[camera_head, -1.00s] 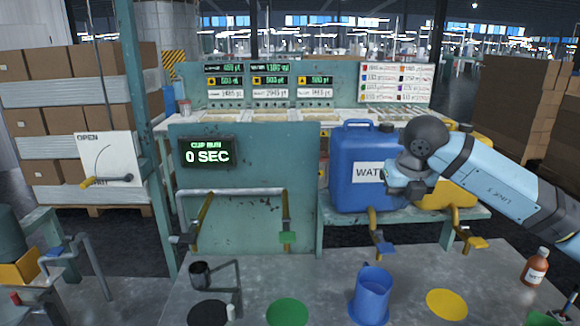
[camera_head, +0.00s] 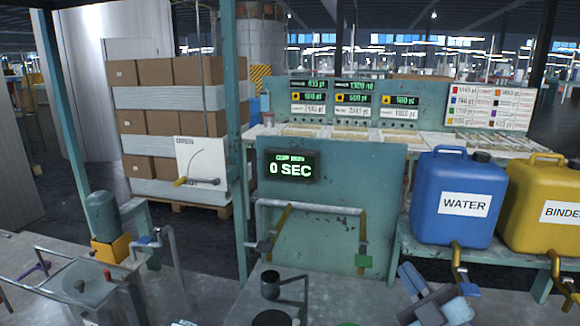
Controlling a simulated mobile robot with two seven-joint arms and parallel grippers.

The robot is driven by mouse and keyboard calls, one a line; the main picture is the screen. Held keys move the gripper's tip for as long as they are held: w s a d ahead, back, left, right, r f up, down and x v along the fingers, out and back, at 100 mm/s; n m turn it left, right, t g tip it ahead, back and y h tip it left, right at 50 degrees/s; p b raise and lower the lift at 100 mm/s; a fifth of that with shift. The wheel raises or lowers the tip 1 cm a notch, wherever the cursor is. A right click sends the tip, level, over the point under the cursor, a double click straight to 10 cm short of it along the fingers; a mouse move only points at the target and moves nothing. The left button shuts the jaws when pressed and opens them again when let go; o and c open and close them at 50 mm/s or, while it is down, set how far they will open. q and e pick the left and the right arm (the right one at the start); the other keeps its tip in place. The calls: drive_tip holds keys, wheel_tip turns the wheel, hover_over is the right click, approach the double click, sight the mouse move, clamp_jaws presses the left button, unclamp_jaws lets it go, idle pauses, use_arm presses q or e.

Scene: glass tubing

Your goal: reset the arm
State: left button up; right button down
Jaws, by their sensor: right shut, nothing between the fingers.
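My right gripper (camera_head: 413,284) shows low at the right of the head view, in front of the bench below the blue water can. It is shut and empty. Its blue and grey parts run down to the bottom edge, and the rest of the arm is out of the picture. My left gripper is not in view.
A blue WATER can (camera_head: 455,200) and a yellow BINDER can (camera_head: 545,208) stand on a shelf at the right, with taps below. A teal panel with a 0 SEC display (camera_head: 291,166) stands in the middle. A dark cup (camera_head: 270,285) is on its holder. Stacked boxes (camera_head: 150,112) are behind.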

drive_tip(key=s+d+f+m+g+h, duration=0.3)
drive_tip(key=d+f+m+h, duration=0.3)
drive_tip(key=f+m+h, duration=0.35)
drive_tip(key=s+f+m+g, duration=0.3)
drive_tip(key=s+f+g, duration=1.1)
drive_tip(key=s+f, duration=0.65)
drive_tip(key=w+a+f+n+t+y+p, duration=0.1)
drive_tip(key=w+a+f+t+y+p, duration=0.1)
drive_tip(key=w+a+t+p, duration=0.3)
drive_tip(key=t+y+p, duration=0.1)
drive_tip(key=t+p, duration=0.1)
drive_tip(key=p, duration=0.2)
drive_tip(key=shift+a, duration=0.35)
drive_tip(key=shift+w, duration=0.1)
